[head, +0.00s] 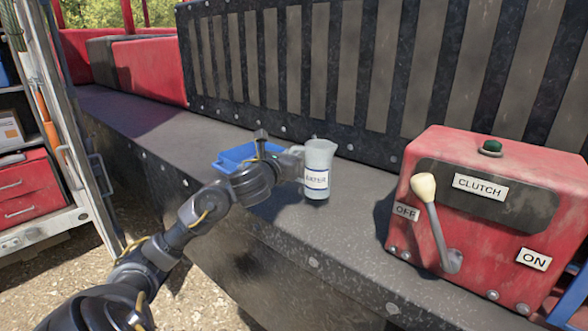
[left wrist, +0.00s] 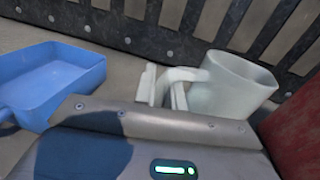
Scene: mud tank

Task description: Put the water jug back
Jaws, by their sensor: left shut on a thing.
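The water jug (head: 319,163) is a pale, translucent pitcher with a "WATER" label. It looks upright at the grey ledge (head: 350,230), to the right of the blue tray. I cannot tell whether its base touches the ledge. My left gripper (head: 294,165) reaches it from the left and is shut on its handle. In the left wrist view the jug (left wrist: 232,90) is at the right, its handle between the pale fingers (left wrist: 163,88) of my left gripper. My right gripper is not in view.
A blue tray (head: 238,157) lies on the ledge behind my left gripper. A red clutch box (head: 490,215) with a lever (head: 432,215) stands to the right. A slatted dark wall (head: 300,70) runs behind. The ledge at far left is clear.

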